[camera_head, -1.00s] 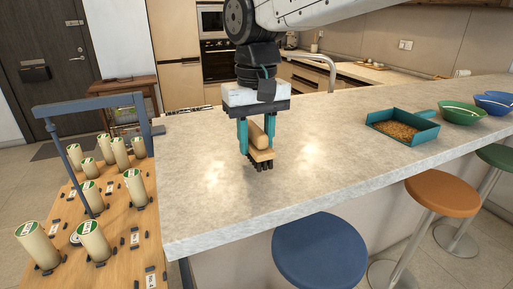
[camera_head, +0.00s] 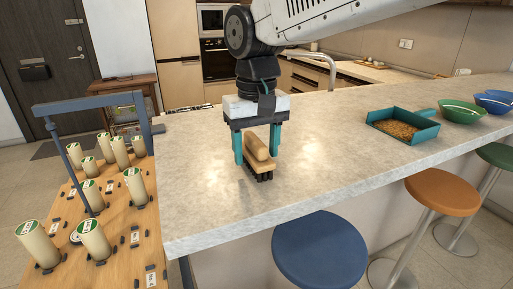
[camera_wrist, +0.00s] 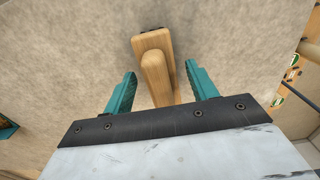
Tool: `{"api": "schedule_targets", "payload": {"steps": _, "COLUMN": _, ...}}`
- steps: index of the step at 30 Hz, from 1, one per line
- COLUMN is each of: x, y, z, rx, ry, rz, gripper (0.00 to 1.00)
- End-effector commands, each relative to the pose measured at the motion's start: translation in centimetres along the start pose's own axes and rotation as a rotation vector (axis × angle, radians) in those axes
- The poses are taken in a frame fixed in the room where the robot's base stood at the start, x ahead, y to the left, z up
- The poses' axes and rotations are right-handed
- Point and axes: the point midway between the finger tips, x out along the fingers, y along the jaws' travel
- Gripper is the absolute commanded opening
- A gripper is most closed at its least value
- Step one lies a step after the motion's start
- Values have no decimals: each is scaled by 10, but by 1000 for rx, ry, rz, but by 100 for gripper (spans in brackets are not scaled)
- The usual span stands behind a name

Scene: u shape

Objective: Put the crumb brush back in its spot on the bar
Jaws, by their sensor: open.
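The crumb brush (camera_head: 259,157) has a light wooden body with a raised rounded grip and dark bristles facing down. It appears to stand on its bristles on the pale stone bar top (camera_head: 205,195), near the left end. My gripper (camera_head: 257,158) is open, with a teal finger on each side of the brush. In the wrist view, the brush (camera_wrist: 153,43) lies between the spread fingers of my gripper (camera_wrist: 160,88), with a gap on both sides. No marked spot for the brush shows; the bar directly under it is hidden.
A teal dustpan with crumbs (camera_head: 403,126) sits to the right, with a green bowl (camera_head: 461,113) and a blue bowl (camera_head: 494,103) beyond. A blue stool (camera_head: 320,250) stands in front. A wooden table with several cylinders (camera_head: 115,235) is left. Bar around the brush is clear.

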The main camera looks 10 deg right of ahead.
Motion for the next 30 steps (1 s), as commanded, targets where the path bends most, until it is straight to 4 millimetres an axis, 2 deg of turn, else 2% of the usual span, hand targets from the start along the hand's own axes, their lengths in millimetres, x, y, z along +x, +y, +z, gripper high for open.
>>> {"api": "schedule_targets", "payload": {"steps": 5, "x": -28, "y": 0, "z": -1, "rx": 0, "ry": 4, "rz": -1, "gripper": 58}}
{"api": "schedule_targets", "payload": {"steps": 12, "x": -80, "y": 0, "z": -1, "rx": 0, "ry": 4, "rz": -1, "gripper": 58}}
{"api": "schedule_targets", "payload": {"steps": 16, "x": -102, "y": 0, "z": 0, "rx": 0, "ry": 3, "rz": -1, "gripper": 58}}
{"api": "schedule_targets", "payload": {"steps": 21, "x": -117, "y": 0, "z": 0, "rx": 0, "ry": 1, "rz": 0, "gripper": 58}}
{"api": "schedule_targets", "payload": {"steps": 27, "x": -120, "y": 0, "z": 0, "rx": 0, "ry": 0, "rz": 0, "gripper": 58}}
{"api": "schedule_targets", "payload": {"steps": 30, "x": -118, "y": 8, "z": 6, "rx": 9, "ry": 4, "rz": -1, "gripper": 58}}
